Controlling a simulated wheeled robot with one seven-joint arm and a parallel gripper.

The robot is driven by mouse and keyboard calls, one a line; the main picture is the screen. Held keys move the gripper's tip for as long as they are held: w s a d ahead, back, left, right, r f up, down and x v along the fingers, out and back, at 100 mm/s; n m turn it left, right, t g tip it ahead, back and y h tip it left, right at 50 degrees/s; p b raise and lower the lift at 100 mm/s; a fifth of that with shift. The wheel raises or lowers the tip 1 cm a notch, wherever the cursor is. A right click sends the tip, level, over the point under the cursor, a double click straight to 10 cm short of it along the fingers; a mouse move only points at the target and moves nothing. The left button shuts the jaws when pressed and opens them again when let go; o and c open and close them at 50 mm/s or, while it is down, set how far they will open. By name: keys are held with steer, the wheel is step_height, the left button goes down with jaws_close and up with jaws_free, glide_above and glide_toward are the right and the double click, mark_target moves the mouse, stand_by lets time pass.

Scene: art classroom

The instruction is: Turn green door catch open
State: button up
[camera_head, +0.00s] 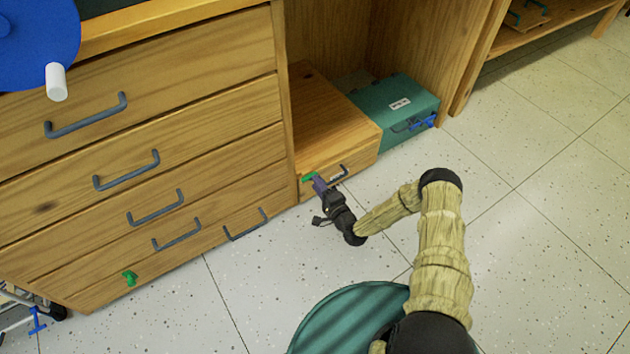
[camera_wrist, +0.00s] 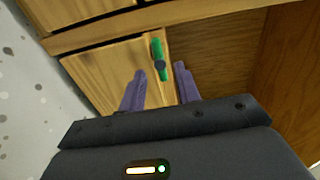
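A green door catch (camera_head: 309,176) sits at the upper left front of a low wooden box in the cabinet's open bay. Nothing is held.
The box has a grey handle (camera_head: 338,174). A teal case (camera_head: 405,100) with a blue latch stands beside it. Left are drawers (camera_head: 150,130) with grey handles and another green catch (camera_head: 130,278) low down. Speckled floor (camera_head: 540,200) is clear at the right.

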steer(key=p+v, duration=0.5)
steer(key=v, duration=1)
steer(key=shift+d+r, duration=0.1)
steer(key=w+d+r+n+g+h+p, duration=0.2)
steer(key=d+r+n+g, duration=0.1)
steer(key=r, duration=0.5)
steer(key=w+d+r+n+g+h+p, duration=0.2)
steer(key=w+r+n+g+h, duration=0.15)
steer(key=r, duration=0.45)
steer(key=w+d+r+n+g+h+p, duration=0.1)
steer(key=w+d+r+n+g+p, duration=0.15)
steer(key=r, duration=0.55)
steer(key=s+r+n+g+h+p, duration=0.1)
steer(key=s+r+g+h+p, duration=0.15)
steer(key=s+r, duration=1)
steer(key=s+r+n+g+h+p, duration=0.1)
steer(key=s+r+p, duration=0.3)
steer(key=s+r, duration=0.8)
steer(key=w+r+p, duration=0.1)
steer(key=r+p, duration=1.7)
steer(key=r, duration=0.2)
steer(key=w+r+p, duration=0.2)
steer(key=r+p, duration=1.6)
steer(key=r, duration=0.1)
steer(key=shift+w+r+p, duration=0.35)
steer(key=shift+p, duration=0.05)
